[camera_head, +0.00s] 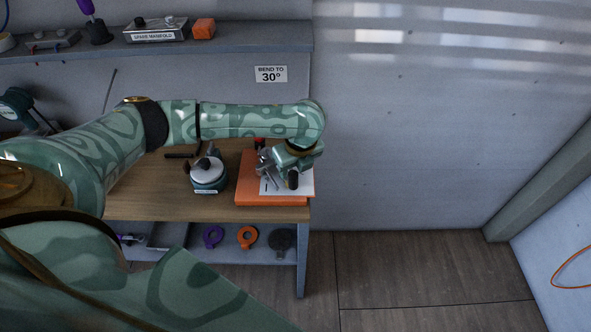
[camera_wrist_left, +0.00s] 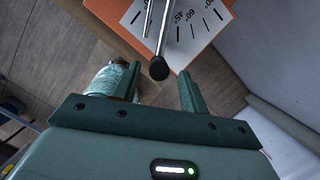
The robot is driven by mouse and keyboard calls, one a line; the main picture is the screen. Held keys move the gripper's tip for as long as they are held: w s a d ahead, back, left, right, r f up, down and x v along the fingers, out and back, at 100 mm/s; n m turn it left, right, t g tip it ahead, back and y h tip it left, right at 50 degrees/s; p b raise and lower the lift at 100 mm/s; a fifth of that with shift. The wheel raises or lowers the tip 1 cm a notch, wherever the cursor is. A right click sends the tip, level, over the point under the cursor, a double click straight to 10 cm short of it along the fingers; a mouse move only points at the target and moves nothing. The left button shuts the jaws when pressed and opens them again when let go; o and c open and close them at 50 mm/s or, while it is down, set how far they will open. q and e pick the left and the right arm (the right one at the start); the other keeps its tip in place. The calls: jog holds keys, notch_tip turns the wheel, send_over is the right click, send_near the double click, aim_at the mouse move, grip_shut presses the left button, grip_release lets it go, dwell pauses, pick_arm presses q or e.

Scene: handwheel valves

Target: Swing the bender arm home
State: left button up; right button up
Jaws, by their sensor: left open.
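The tube bender has an orange base (camera_head: 245,190) on the right end of the workbench; the base also shows in the left wrist view (camera_wrist_left: 210,40). A white angle card (camera_wrist_left: 190,25) on it shows marks including 45° and 60°. The bender arm, a bare metal rod (camera_wrist_left: 163,30) ending in a black knob (camera_wrist_left: 159,69), crosses the card. My left gripper (camera_wrist_left: 160,76) is open, its fingers either side of the knob in that view; contact cannot be told. In the head view my left gripper (camera_head: 283,163) hides part of the bender. My right gripper is not in view.
A round white-topped device (camera_head: 208,171) stands left of the bender on the wooden bench (camera_head: 150,200). A sign (camera_head: 270,74) reads "BEND TO 30°". An upper shelf (camera_head: 230,42) holds a spare manifold and orange block. Purple and orange rings sit below. Floor right is clear.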

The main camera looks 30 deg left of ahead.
pick_arm(q)
jog(key=shift+b+x, duration=1)
jog(key=shift+b, duration=0.05)
jog(key=shift+r, duration=0.15)
jog(key=shift+p, duration=0.75)
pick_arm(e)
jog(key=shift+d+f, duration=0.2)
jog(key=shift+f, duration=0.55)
pick_arm(q)
jog(key=c, duration=0.8)
jog(key=shift+c, duration=0.2)
